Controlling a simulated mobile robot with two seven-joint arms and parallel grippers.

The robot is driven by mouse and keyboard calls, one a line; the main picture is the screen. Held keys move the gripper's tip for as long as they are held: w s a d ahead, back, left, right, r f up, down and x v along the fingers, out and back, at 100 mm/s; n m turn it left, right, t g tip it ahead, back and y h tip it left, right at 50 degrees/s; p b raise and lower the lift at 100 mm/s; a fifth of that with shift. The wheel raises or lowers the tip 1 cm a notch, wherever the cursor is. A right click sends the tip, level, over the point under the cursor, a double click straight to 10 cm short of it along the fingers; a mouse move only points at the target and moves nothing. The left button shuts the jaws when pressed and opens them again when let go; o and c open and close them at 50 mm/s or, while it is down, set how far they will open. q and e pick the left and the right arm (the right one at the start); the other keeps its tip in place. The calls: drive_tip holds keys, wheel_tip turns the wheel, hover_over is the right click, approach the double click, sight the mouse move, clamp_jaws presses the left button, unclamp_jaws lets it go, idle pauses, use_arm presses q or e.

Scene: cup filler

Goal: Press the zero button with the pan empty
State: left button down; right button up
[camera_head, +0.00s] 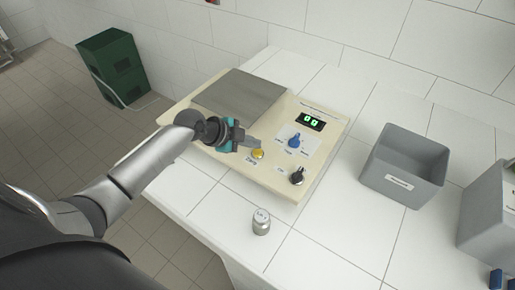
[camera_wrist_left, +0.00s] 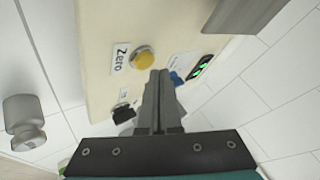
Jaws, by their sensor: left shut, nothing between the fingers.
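The cream scale panel (camera_head: 272,176) lies on the white tiled counter. Its flat grey pan (camera_head: 240,96) is empty. The yellow zero button (camera_head: 258,154) sits near the panel's front edge, with a "Zero" label beside it; it also shows in the left wrist view (camera_wrist_left: 143,59). The display (camera_head: 311,121) shows green digits that look like zeros. My left gripper (camera_head: 254,143) is shut and empty, its fingertips close to the button. In the left wrist view its fingertips (camera_wrist_left: 159,74) appear just beside the button; I cannot tell whether they touch it. My right gripper is not in view.
A blue knob (camera_head: 295,141) and a black knob (camera_head: 297,176) stand on the panel right of the button. A small metal weight (camera_head: 261,222) stands on the counter in front. A grey bin (camera_head: 404,166) stands at right.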

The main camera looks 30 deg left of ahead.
sight(253, 152)
use_arm(q)
drive_tip(key=shift+r, duration=0.1)
wheel_tip(253, 152, up, 6)
drive_tip(key=p, duration=0.5)
idle(0.9)
